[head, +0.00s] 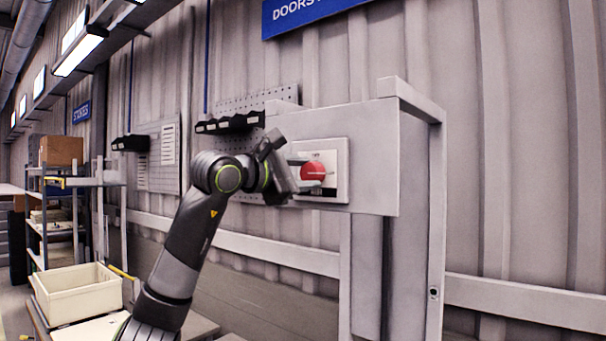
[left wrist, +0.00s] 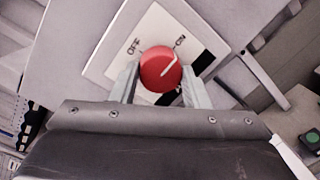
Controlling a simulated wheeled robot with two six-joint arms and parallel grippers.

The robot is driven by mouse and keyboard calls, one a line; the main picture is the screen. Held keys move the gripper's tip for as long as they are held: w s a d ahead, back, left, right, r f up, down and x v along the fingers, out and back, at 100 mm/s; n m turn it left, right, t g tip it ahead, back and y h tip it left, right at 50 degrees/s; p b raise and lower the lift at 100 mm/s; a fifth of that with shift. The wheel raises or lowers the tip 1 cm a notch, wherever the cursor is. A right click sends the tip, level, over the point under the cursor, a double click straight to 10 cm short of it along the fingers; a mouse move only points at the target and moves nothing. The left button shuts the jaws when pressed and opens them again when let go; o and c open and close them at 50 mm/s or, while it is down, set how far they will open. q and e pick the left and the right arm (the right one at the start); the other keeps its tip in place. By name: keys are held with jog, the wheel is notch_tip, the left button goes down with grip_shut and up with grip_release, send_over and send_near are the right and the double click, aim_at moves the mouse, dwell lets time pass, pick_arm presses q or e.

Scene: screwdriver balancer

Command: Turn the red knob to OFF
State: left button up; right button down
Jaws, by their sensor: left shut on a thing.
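The red knob (head: 313,171) sits on a white and black plate (head: 341,160) on the front of a grey box. In the left wrist view the knob (left wrist: 161,69) shows a white pointer line aimed at the ON label (left wrist: 180,41). The OFF label (left wrist: 133,46) is to the left of it on the plate. My left gripper (head: 305,173) is at the knob, one finger on each side of it, and is shut on it. The wrist view shows the fingers (left wrist: 159,88) around the knob's sides. My right gripper is not in view.
The grey box (head: 377,140) is fixed to a frame with a post (head: 436,220) at its right. Black bins (head: 230,123) hang on a pegboard behind my left arm. A cream crate (head: 78,292) stands at the lower left.

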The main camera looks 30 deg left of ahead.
pick_arm(q)
jog(key=n+b, duration=0.1)
jog(key=n, duration=0.2)
jog(key=shift+f+n+t+b, duration=0.2)
jog(key=shift+n+t+b, duration=0.1)
jog(key=shift+n+b, duration=0.1)
jog(key=n+b, duration=0.2)
jog(key=n, duration=0.3)
jog(key=shift+n+b, duration=0.3)
jog(key=shift+n, duration=0.1)
jog(key=n+y+b, duration=0.1)
jog(key=n+b, duration=0.1)
jog(key=n, duration=0.2)
jog(key=shift+d+n+t, duration=0.1)
jog(key=shift+n+t, duration=0.3)
jog(key=shift+r+n+y+b, duration=0.1)
jog(key=shift+n+y+b, duration=0.3)
jog(key=shift+n, duration=0.75)
jog(key=shift+n+y+b, duration=0.1)
jog(key=shift+n+b, duration=0.45)
jog(key=shift+n, duration=0.6)
jog(key=o, duration=1)
jog(key=shift+c, duration=0.2)
